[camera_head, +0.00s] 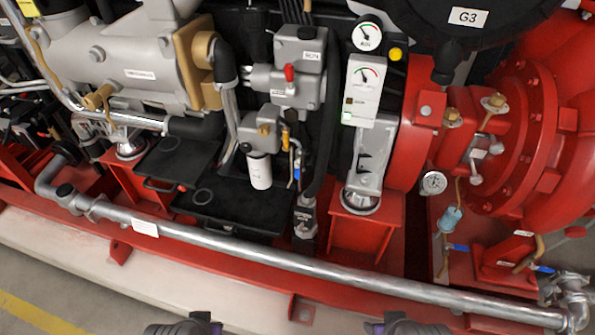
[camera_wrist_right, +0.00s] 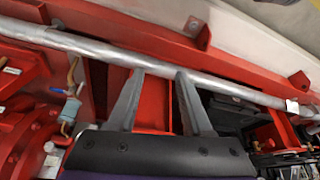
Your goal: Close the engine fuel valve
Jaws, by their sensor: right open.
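A small brass valve (camera_head: 286,140) with a yellow part and a blue handle (camera_head: 297,173) hangs on a thin line beside the white fuel filter (camera_head: 259,170), in the middle of the engine. No label marks it as the fuel valve. The handle's exact angle is too small to tell. My right gripper (camera_wrist_right: 160,75) is open and empty in the wrist view, its fingers pointing at the silver pipe and red frame. In the head view, my left gripper (camera_head: 185,325) and right gripper (camera_head: 408,325) are at the bottom edge, apart from the valve. The left fingers are not clearly visible.
A long silver pipe (camera_head: 270,258) runs across the front, between my grippers and the engine. A red pedestal (camera_head: 365,235) stands right of the valve. Black plates (camera_head: 215,205) lie to its left. More blue handles (camera_head: 458,247) are at the right, by the red pump (camera_head: 520,110).

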